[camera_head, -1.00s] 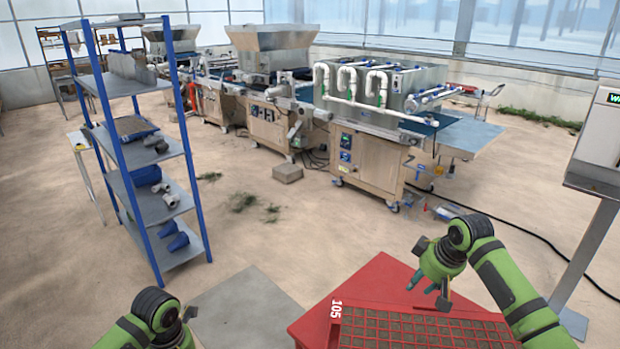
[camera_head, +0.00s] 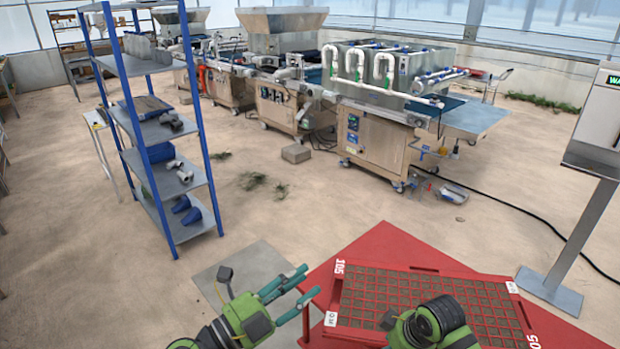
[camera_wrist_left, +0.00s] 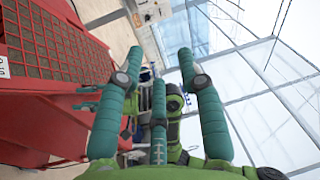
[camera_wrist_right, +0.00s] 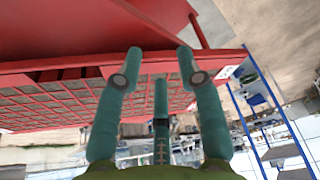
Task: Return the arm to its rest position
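My left gripper (camera_head: 304,288) is beside the left edge of the red tray (camera_head: 512,287). Its teal fingers are spread and empty, as the left wrist view also shows (camera_wrist_left: 160,62). My right gripper's green and black wrist shows at the bottom of the head view, in front of the tray's lower part, with its fingers hidden there. In the right wrist view the right gripper (camera_wrist_right: 159,62) has its fingers spread with nothing between them, and a red tray underside or table structure lies beyond. The tray has a grid of soil-filled cells and lies on a red surface (camera_head: 385,240).
A blue-framed shelf (camera_head: 190,150) with pipe fittings stands at the left. A seeding machine line (camera_head: 380,140) runs across the back. A screen on a post (camera_head: 580,235) stands at the right with a cable on the floor.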

